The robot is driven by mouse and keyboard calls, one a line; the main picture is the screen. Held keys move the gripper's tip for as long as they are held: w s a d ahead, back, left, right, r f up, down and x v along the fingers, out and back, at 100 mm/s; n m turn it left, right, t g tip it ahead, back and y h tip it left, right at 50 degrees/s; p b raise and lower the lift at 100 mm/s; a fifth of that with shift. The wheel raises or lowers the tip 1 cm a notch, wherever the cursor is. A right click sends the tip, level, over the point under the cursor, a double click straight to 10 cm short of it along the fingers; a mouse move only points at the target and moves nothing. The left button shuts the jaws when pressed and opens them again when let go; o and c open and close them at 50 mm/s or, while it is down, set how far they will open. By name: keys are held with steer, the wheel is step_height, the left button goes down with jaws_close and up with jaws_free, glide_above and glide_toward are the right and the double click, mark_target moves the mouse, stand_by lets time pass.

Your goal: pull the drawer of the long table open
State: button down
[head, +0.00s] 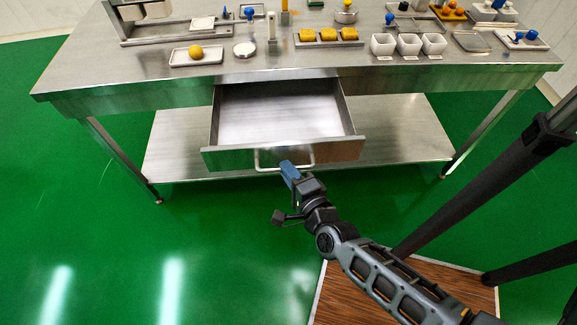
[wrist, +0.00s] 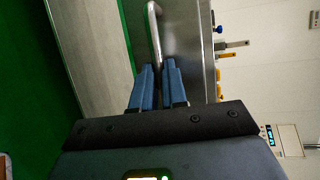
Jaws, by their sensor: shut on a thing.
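The long steel table (head: 130,82) stands ahead of me in the head view. Its drawer (head: 235,158) is pulled out well beyond the table front, and its inside (head: 280,118) looks empty. A bar handle (head: 262,164) runs along the drawer front. My gripper (head: 287,168) is at the right part of this handle, with its blue fingers shut on it. In the wrist view the handle (wrist: 154,30) passes down between the two blue fingers of my gripper (wrist: 157,72). The exact contact is partly hidden by the fingers.
The tabletop carries a white tray with a yellow ball (head: 195,52), white cups (head: 408,44), yellow pieces (head: 327,34) and other small items. A lower shelf (head: 400,125) lies under the drawer. Green floor (head: 220,240) in front of the table is clear.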

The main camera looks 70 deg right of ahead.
steer(key=c, duration=1.2)
jaws_free()
steer(key=v, duration=0.7)
steer(key=shift+s+a+r+p, duration=0.1)
steer(key=shift+s+a+p, duration=0.2)
steer(key=shift+p, duration=0.1)
steer(key=s+a+r+n+t+y, duration=0.1)
steer(key=s+a+r+n+y, duration=0.1)
steer(key=r+n, duration=0.5)
steer(key=s+a+r+n+t+y, duration=0.1)
steer(key=a+r+n+y, duration=0.4)
steer(key=n, duration=0.6)
steer(key=s+a+r+n+t+y, duration=0.1)
steer(key=s+a+r+n+y, duration=0.2)
steer(key=r+n, duration=0.6)
steer(key=shift+s+a+n+y, duration=0.15)
steer(key=shift+a+n+y, duration=0.25)
steer(key=shift+a+y, duration=0.4)
